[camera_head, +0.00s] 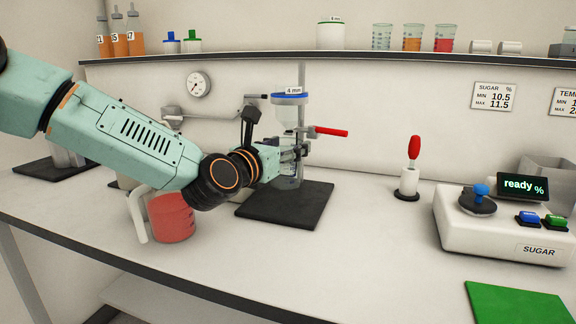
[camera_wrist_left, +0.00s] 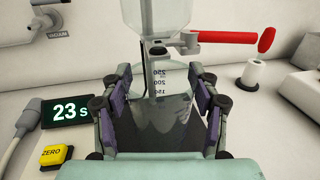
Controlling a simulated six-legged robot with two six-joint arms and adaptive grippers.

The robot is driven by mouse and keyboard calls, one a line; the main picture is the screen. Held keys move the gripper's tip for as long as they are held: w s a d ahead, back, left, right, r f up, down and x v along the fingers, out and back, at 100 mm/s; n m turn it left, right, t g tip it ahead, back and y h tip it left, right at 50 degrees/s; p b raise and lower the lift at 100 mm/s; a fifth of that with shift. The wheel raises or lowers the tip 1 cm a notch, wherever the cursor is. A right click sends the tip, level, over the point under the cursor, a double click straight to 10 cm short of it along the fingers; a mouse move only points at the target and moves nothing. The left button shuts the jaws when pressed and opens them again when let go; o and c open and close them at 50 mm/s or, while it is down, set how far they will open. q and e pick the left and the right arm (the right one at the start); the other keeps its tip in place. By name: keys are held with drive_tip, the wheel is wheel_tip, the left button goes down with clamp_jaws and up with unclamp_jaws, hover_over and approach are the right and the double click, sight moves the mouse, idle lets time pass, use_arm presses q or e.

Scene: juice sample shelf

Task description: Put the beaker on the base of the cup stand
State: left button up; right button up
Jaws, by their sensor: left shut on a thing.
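My left gripper (camera_head: 290,157) is shut on the clear glass beaker (camera_head: 287,181), which is upright and looks empty. In the left wrist view the beaker (camera_wrist_left: 159,88) shows volume marks between the purple finger pads of the gripper (camera_wrist_left: 160,80). The cup stand has a black base plate (camera_head: 305,211) and a clear cup (camera_head: 291,113) with a blue rim labelled 4 mm. The beaker is below the cup, over the rear part of the base. I cannot tell whether its bottom touches the base. My right gripper is not in view.
A red valve handle (camera_head: 331,131) sticks out right of the cup. A jug of red juice (camera_head: 172,220) stands left of the base, near my arm. A display reading 23 s (camera_wrist_left: 69,113) is at left. The sugar meter (camera_head: 500,230) stands at right.

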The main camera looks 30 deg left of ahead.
use_arm(q)
drive_tip(key=shift+w+f, duration=0.15)
drive_tip(key=shift+w, duration=0.1)
wheel_tip(320, 180, down, 3)
drive_tip(key=shift+d+r+b, duration=0.1)
drive_tip(key=shift+b, duration=0.75)
drive_tip(key=shift+f, duration=0.3)
drive_tip(key=shift+r, duration=0.1)
drive_tip(key=shift+s, duration=0.1)
drive_tip(key=o, duration=1.4)
